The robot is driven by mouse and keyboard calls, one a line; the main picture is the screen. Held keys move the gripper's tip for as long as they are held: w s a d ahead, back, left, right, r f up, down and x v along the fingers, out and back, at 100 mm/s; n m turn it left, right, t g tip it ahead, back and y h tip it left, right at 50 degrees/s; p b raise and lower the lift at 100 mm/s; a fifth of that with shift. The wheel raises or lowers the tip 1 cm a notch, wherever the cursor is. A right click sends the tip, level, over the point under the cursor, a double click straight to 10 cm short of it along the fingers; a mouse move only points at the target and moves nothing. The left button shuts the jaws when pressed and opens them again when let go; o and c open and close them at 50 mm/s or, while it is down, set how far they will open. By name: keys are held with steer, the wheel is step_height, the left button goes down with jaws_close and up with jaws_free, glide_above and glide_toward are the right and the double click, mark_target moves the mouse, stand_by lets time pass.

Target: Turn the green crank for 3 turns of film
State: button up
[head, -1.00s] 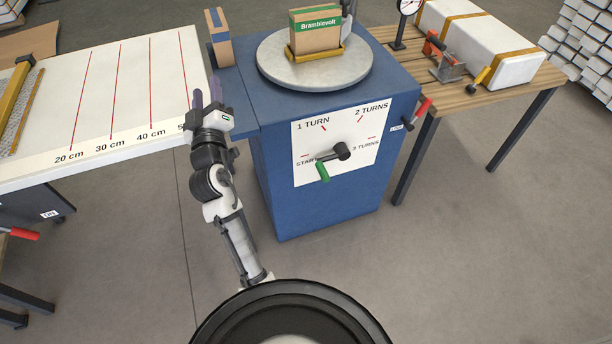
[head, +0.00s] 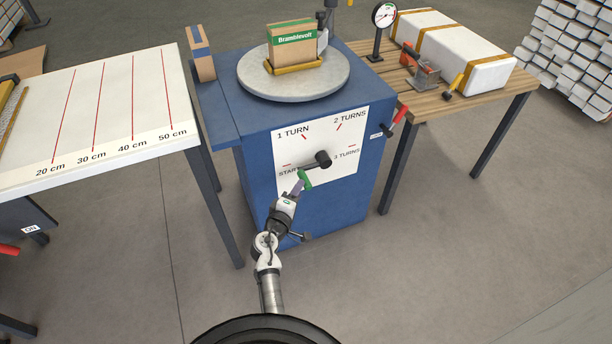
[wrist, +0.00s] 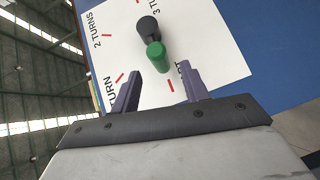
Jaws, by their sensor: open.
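The green crank handle (head: 304,179) hangs from a dark arm and hub (head: 322,159) on the white dial (head: 345,125), close to the START mark. The dial also reads 1 TURN, 2 TURNS and 3 TURNS. My gripper (head: 301,186) is at the handle's lower left in the head view. In the wrist view, my gripper (wrist: 158,88) is open with its two purple fingers apart.
The dial is on a blue cabinet (head: 255,150), which carries a round turntable (head: 290,90) with a Bramblevolt box (head: 292,48). A red-handled lever (head: 399,113) sticks out at the cabinet's right. A measuring table (head: 100,160) stands left, a wooden bench (head: 465,100) right.

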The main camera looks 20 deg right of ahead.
steer(key=x, duration=0.8)
steer(key=shift+w, duration=0.15)
jaws_close()
